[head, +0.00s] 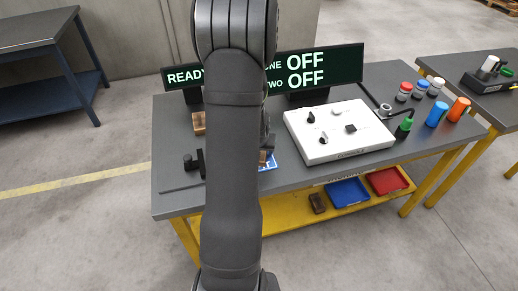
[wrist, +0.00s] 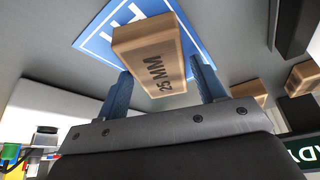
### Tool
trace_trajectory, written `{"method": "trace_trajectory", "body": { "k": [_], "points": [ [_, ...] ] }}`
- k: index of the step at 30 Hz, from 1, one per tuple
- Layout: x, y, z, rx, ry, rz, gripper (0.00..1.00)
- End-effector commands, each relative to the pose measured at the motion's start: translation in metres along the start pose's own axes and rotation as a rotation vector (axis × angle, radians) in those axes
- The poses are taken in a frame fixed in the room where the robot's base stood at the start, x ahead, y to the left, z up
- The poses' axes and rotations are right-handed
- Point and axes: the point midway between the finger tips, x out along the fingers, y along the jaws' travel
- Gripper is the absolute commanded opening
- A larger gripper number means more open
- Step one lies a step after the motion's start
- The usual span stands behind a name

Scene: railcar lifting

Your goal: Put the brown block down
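The brown block (wrist: 150,62), marked "25 MM", sits between the two blue fingers of my gripper (wrist: 160,66) in the wrist view. The fingers meet its two sides, and the gripper looks shut on it. Behind the block is a blue and white sign (wrist: 98,34) on the grey table top; I cannot tell whether the block touches it. In the head view my arm hides the gripper. A bit of brown (head: 263,157) shows beside my arm at the blue sign (head: 271,163).
Another brown block (head: 198,122) lies at the table's back left. A white control box (head: 337,145) stands to the right, with a black display (head: 340,66) behind. A dark fixture (head: 190,162) stands left of my arm. The table's front left corner (head: 178,207) is clear.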

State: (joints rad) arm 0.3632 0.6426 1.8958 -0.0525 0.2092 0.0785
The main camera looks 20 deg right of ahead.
Motion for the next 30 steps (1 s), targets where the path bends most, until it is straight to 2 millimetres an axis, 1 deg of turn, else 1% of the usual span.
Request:
{"method": "trace_trajectory", "body": {
  "k": [10,14,17,30],
  "points": [
    [-0.001,0.0,-0.001,0.0,0.001,0.0,0.71],
    [-0.009,0.0,-0.002,0.001,0.001,0.0,0.71],
    [-0.021,0.0,-0.002,0.001,0.003,0.0,0.71],
    [-0.092,0.0,-0.002,-0.001,0.004,0.0,0.71]
  ]
}}
